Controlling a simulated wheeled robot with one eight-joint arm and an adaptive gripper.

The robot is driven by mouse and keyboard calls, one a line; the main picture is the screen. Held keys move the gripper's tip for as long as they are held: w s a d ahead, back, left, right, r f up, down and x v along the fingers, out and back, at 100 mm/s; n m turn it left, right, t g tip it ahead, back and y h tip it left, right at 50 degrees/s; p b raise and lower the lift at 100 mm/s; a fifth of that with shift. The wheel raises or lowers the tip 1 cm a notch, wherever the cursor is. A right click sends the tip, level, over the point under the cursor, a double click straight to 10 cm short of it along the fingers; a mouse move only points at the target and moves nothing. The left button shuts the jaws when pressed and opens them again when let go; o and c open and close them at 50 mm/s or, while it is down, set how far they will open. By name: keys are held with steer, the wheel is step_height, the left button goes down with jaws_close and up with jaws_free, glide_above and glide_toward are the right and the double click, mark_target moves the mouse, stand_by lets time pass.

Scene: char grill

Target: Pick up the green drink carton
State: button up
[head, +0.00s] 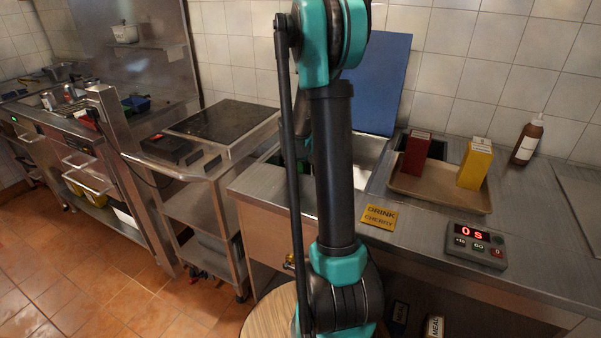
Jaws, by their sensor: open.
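I cannot make out a green drink carton for certain in the head view. A small dark green patch (303,148) shows behind my arm at the left of the metal basin; I cannot tell whether it is a carton or part of my arm. A red carton (418,153) and a yellow carton (475,164) stand upright on a tan tray (436,197) on the counter at the right. My arm rises through the middle of the view and hides part of the basin. My gripper's fingers cannot be seen.
A brown bottle (527,140) stands by the wall. A blue board (379,85) leans behind the basin (368,157). A dark cooktop (222,121) is at the left.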

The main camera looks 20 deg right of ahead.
steer(key=shift+w+f, duration=0.1)
steer(key=shift+f, duration=0.15)
steer(key=shift+c, duration=0.2)
steer(key=c, duration=1.4)
steer(key=shift+r, duration=0.1)
step_height(320, 180, up, 20)
steer(key=shift+d, duration=0.1)
